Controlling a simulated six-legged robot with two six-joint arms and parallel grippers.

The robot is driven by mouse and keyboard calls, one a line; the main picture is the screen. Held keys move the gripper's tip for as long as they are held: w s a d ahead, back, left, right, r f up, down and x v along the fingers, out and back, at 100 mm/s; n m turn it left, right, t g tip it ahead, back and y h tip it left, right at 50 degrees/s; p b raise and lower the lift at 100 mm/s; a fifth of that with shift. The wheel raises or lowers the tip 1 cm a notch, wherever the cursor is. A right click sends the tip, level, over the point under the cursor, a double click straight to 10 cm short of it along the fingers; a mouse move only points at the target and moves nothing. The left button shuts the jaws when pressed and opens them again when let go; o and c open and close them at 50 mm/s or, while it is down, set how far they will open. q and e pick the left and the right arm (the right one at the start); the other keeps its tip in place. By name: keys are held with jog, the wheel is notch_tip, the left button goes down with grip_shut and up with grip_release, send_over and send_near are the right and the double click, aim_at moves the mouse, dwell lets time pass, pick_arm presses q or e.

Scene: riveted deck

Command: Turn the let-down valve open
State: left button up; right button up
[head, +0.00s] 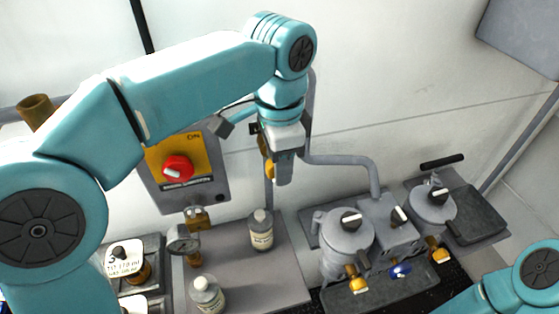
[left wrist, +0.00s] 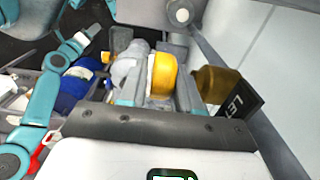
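The let-down valve has a yellow handle (left wrist: 163,73), seen in the left wrist view between my left gripper's (left wrist: 160,88) two fingers, which lie close on both sides of it. A brass-coloured fitting (left wrist: 217,84) and a dark plate starting "LET" (left wrist: 240,102) are just to its right. In the head view my left gripper (head: 281,178) points down in front of the wall, and a bit of yellow (head: 268,168) shows at its left edge; the gripper hides most of the valve. My right arm (head: 525,280) enters at the lower right; I do not make out its gripper.
A yellow panel with a red knob (head: 178,168) is on the wall at left. A grey pipe (head: 345,159) runs along the wall.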

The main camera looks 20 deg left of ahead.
pick_arm(q)
jog(key=shift+a+f+t+h+b, duration=0.2)
jog(key=shift+t+h+b, duration=0.4)
jog(key=shift+b, duration=0.6)
jog(key=t+h+b, duration=0.1)
jog(key=h+b, duration=0.1)
jog(key=b, duration=0.1)
jog(key=shift+s+f+b, duration=0.15)
jog(key=shift+b, duration=0.25)
jog(key=shift+a+r+t+h+b, duration=0.1)
jog(key=shift+r+t+h+b, duration=0.1)
jog(key=shift+t+h+b, duration=0.8)
jog(key=shift+g+b, duration=0.3)
jog(key=shift+b, duration=0.1)
jog(key=o, duration=1)
jog(key=shift+c, duration=0.2)
